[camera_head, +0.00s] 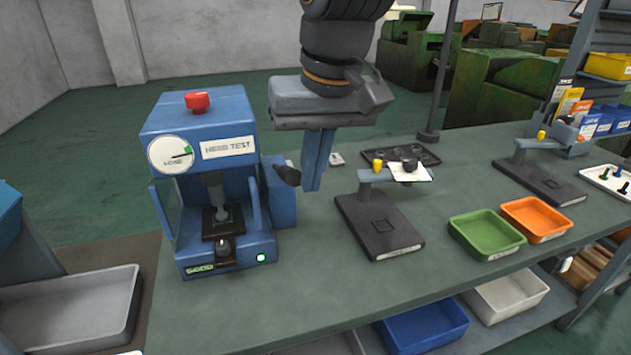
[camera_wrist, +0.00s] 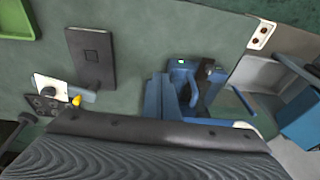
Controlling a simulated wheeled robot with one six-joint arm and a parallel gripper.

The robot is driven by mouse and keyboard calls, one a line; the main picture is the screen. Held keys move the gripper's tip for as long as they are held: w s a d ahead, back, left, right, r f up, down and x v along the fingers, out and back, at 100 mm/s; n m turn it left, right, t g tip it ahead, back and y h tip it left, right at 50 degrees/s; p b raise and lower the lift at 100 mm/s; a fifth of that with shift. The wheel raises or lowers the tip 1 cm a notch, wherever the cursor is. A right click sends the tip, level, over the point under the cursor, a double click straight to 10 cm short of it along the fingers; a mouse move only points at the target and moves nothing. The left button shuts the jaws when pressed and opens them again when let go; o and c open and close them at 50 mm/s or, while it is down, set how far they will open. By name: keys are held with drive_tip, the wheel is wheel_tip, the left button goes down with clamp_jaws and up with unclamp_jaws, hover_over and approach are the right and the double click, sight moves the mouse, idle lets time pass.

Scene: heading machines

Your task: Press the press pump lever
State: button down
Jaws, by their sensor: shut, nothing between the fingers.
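The blue press machine (camera_head: 205,185) stands on the bench at left of the head view, with a round dial, a "TEST" label and a red knob on top. Its lever (camera_head: 288,175) shows as a dark handle at the machine's right side. My gripper (camera_head: 312,187) is shut, its blue fingers pointing down just right of the lever handle. I cannot tell whether they touch. In the wrist view the machine (camera_wrist: 184,75) is right of centre, partly hidden by my gripper body. The lever is not clear there.
A dark stand (camera_head: 380,225) is right of my gripper, with green (camera_head: 486,234) and orange (camera_head: 537,219) trays beyond it. A grey bin (camera_head: 70,310) sits at lower left. The bench front between machine and stand is clear.

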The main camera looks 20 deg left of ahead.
drive_tip(key=shift+s+d+r+b, duration=0.1)
drive_tip(key=shift+s+d+r, duration=0.25)
drive_tip(key=shift+r, duration=0.4)
drive_tip(key=shift+s+d+r+b, duration=0.1)
drive_tip(key=shift+s+d+r, duration=0.25)
drive_tip(key=shift+r, duration=0.35)
drive_tip(key=shift+s+d+r+b, duration=0.1)
drive_tip(key=shift+s+d+r, duration=0.25)
drive_tip(key=shift+r, duration=0.4)
drive_tip(key=shift+a, duration=0.1)
drive_tip(key=w+d+f+m+h, duration=0.1)
drive_tip(key=w+d+f+m, duration=0.2)
drive_tip(key=d+f, duration=0.7)
drive_tip(key=w+d+f+m+h, duration=0.15)
drive_tip(key=w+d+f, duration=0.25)
drive_tip(key=d+f, duration=0.7)
drive_tip(key=s+d+f+m+g, duration=0.1)
drive_tip(key=s+d+f, duration=0.3)
drive_tip(key=d, duration=0.6)
drive_tip(key=shift+s+d+f+m, duration=0.15)
drive_tip(key=shift+d+m, duration=0.2)
drive_tip(key=shift+m, duration=0.4)
